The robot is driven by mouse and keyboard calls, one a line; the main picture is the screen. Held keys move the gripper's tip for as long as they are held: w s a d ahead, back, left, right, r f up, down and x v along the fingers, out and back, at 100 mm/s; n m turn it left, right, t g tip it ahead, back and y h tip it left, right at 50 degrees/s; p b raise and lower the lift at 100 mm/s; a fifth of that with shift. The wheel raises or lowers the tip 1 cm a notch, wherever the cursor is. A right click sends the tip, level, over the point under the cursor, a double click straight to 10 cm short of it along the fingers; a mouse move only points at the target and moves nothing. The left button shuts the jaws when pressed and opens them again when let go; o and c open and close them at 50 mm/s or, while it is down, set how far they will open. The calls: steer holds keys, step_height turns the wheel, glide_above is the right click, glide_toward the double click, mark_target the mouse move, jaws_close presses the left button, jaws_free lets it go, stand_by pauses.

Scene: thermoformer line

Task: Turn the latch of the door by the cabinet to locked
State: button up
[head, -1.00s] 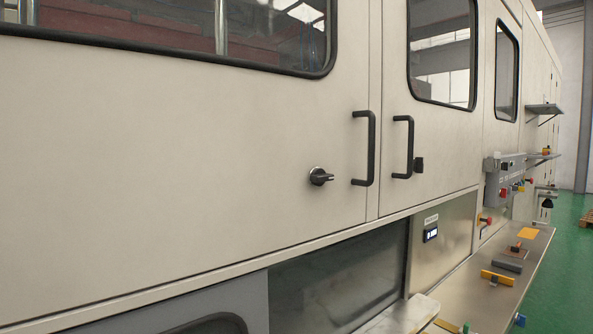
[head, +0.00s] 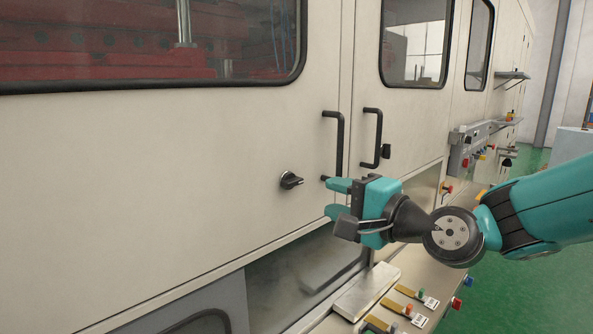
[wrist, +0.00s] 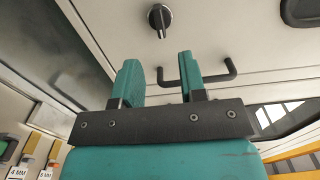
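A black rotary latch (head: 291,180) sits on the large cream door (head: 180,170), left of that door's black bar handle (head: 340,135). Its grip points right, roughly level, in the head view. In the wrist view the latch (wrist: 160,18) is at the top, beyond my fingertips. My teal gripper (head: 333,198) is right of and slightly below the latch, apart from it. Its two fingers are spread with nothing between them, as the wrist view (wrist: 160,72) shows. A second small black latch (head: 386,151) is beside the handle of the door to the right.
The left door's bar handle (wrist: 222,78) shows close behind a finger in the wrist view. The right door has its own bar handle (head: 377,138). Below is a ledge with a pale block (head: 368,291) and several labelled pieces. The door face left of the latch is clear.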

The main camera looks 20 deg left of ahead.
mark_target(296, 183)
steer(key=p+x, duration=0.4)
steer(key=x, duration=0.6)
steer(key=shift+c, duration=0.4)
steer(key=shift+d, duration=0.1)
jaws_close()
